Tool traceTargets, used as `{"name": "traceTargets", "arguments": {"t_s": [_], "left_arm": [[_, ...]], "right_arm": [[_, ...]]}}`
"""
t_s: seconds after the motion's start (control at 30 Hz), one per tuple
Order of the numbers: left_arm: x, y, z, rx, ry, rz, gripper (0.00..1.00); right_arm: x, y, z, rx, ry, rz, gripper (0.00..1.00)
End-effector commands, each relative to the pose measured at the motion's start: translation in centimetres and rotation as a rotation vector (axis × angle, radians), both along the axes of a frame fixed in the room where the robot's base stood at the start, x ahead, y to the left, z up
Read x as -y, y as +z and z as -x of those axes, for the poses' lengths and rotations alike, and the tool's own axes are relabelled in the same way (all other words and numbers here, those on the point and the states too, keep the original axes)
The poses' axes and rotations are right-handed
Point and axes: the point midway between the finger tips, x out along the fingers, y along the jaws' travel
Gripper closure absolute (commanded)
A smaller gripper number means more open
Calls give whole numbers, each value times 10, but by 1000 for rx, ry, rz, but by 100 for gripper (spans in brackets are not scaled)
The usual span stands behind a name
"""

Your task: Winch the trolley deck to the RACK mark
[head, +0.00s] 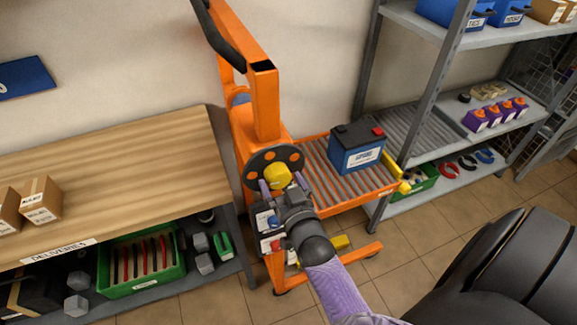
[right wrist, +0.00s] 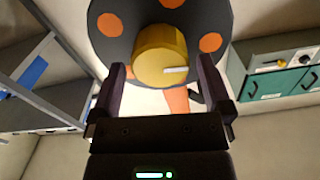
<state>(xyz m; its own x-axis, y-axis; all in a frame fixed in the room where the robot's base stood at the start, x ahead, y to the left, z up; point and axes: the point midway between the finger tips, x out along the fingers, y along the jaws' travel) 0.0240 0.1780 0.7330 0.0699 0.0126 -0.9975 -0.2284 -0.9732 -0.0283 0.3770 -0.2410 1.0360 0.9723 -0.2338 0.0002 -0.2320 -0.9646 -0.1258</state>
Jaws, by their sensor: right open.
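The orange trolley (head: 264,105) stands between the wooden bench and the grey rack. Its deck (head: 322,181) is an orange-framed roller bed and carries a blue and black battery (head: 357,148). A dark winch wheel (head: 258,158) with orange spots and a yellow knob (head: 277,176) is on the trolley's near side. My right gripper (head: 276,188) is at the knob. In the right wrist view, the knob (right wrist: 161,56) lies between and just beyond the two open fingers (right wrist: 165,85). I cannot tell whether they touch it. I see no RACK mark clearly. My left gripper is out of view.
The deck's right end is close to the rack's middle shelf (head: 437,133), which holds purple and orange items (head: 484,117). The bench (head: 130,165) stands left, with a green crate (head: 145,284) below. Tiled floor (head: 405,240) is clear right of the trolley.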

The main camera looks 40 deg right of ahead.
Motion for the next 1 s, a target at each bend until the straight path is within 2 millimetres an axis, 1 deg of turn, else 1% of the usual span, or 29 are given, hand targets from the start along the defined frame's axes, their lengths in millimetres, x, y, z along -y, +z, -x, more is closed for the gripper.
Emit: {"name": "traceTargets", "arguments": {"t_s": [0.03,0.2,0.33,0.47,0.73,1.0], "left_arm": [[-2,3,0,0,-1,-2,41],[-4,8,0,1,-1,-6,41],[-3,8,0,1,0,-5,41],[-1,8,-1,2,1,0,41],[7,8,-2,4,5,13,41],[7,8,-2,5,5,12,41]], "right_arm": [[-3,1,11,-4,0,-1,0],[-12,1,49,-4,1,-1,0],[-17,0,69,-3,0,-2,0],[-18,0,76,-1,0,-1,0],[-18,0,75,-1,0,-1,0],[-18,0,75,-1,0,0,0]]}}
